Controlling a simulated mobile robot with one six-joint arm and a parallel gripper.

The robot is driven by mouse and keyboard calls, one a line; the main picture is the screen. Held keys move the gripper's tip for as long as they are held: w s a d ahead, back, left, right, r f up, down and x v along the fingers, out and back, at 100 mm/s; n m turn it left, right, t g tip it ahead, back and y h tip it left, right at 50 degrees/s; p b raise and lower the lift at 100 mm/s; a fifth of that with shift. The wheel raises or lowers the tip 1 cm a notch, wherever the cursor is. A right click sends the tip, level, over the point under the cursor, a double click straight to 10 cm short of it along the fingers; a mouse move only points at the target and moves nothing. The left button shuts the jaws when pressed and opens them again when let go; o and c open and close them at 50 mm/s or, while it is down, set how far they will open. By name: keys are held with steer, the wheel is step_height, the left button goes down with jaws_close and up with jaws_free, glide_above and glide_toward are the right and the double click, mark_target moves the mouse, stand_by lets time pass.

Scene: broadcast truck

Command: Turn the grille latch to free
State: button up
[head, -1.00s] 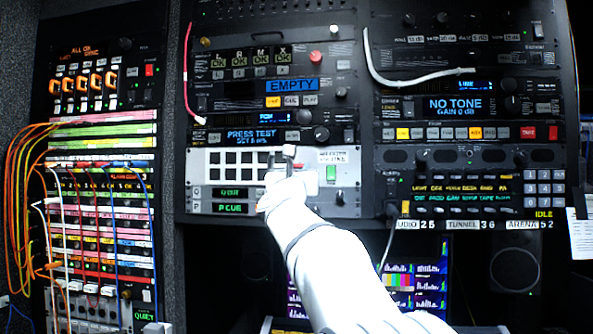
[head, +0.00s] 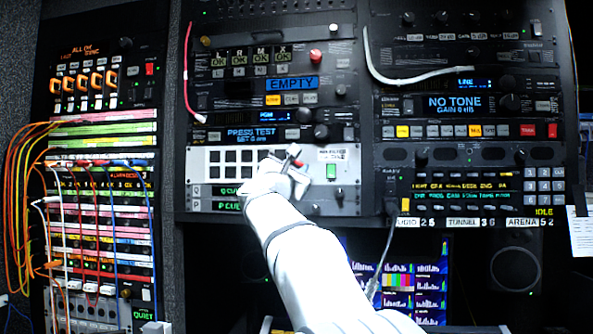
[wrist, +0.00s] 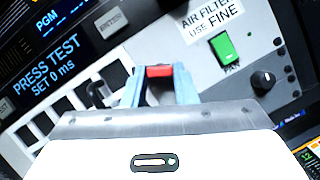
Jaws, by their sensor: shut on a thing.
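The grille (head: 215,157) is a pale panel with dark square openings in the middle rack. It also shows in the wrist view (wrist: 60,112). The red latch (wrist: 160,71) sits at its right end, and a bit of red shows beside the fingers in the head view. My gripper (wrist: 158,84) is shut on the latch, one finger on each side of it. In the head view my gripper (head: 292,161) is at the grille's right end and tilted. The hand hides much of the latch's body and the grille's lower right part.
A green switch (head: 331,171) and an air filter label (wrist: 212,20) are just right of the latch. A black knob (wrist: 263,79) is further right. The PRESS TEST unit (head: 255,134) is directly above. A grey cable (head: 386,255) hangs to the right of my arm.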

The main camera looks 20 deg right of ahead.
steer(key=m+g, duration=0.1)
steer(key=m, duration=0.1)
steer(key=m+g+p, duration=0.1)
steer(key=m, duration=0.2)
steer(key=m+g+h, duration=0.1)
steer(key=m, duration=0.2)
steer(key=shift+w+a+r+g, duration=0.15)
steer(key=shift+a+r+g, duration=0.05)
steer(key=shift+r+g, duration=0.15)
steer(key=m+g+p, duration=0.1)
steer(key=m, duration=0.2)
steer(key=shift+r, duration=0.1)
steer(key=shift+m+g+y+p, duration=0.6)
steer(key=shift+m+p, duration=0.3)
steer(key=shift+m, duration=0.9)
steer(key=o, duration=1)
steer(key=shift+a, duration=0.15)
